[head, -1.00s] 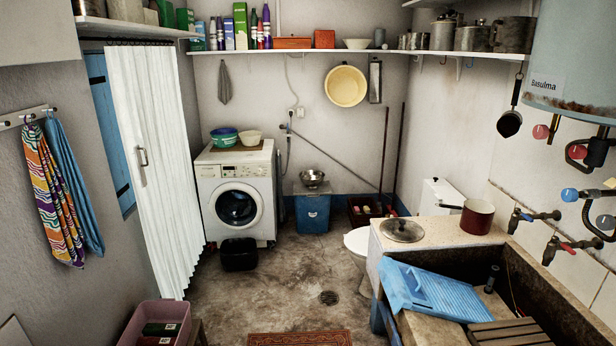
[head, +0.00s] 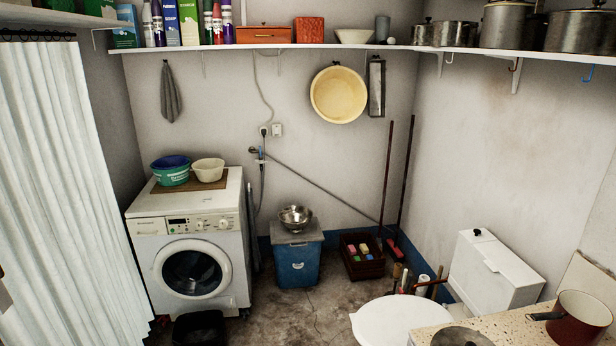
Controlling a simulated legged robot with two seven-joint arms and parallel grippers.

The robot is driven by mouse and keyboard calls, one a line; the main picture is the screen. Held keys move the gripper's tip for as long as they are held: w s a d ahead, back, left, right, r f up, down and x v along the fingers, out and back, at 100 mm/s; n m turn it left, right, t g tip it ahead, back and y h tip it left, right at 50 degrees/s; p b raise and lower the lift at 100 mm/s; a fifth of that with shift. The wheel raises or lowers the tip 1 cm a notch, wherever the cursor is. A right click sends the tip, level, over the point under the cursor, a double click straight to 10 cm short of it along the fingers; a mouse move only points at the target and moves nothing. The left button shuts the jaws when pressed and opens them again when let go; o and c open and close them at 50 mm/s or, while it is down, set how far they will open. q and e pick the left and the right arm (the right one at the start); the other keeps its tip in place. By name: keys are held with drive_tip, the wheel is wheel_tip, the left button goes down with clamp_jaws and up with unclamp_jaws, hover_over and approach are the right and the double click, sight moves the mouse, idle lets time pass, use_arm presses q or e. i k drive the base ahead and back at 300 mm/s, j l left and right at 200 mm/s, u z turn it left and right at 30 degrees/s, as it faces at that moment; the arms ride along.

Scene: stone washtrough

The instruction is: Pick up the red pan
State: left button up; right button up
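The red pan (head: 577,322) is at the lower right of the head view, close to the picture's right edge. It is dark red outside and cream inside, and it stands upright on a speckled stone counter (head: 513,327). Its short dark handle (head: 541,317) points left. No gripper touches it. Neither of my grippers shows in the head view.
A metal lid (head: 461,338) lies left of the pan on the counter. A white toilet (head: 400,318) and its cistern (head: 494,270) stand beyond. A washing machine (head: 190,262) and a blue bin (head: 296,262) stand at the back. Some floor between them is clear.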

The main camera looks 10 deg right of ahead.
sight(558, 325)
drive_tip(key=i+j+z, duration=0.2)
drive_tip(key=i+z, duration=0.3)
drive_tip(key=i+j+z, duration=0.45)
drive_tip(key=i, duration=0.2)
drive_tip(key=i+j+z, duration=0.5)
drive_tip(key=i+l+z, duration=0.15)
drive_tip(key=z, duration=0.25)
drive_tip(key=i+l+z, duration=0.1)
drive_tip(key=i+z, duration=0.4)
drive_tip(key=z, duration=0.25)
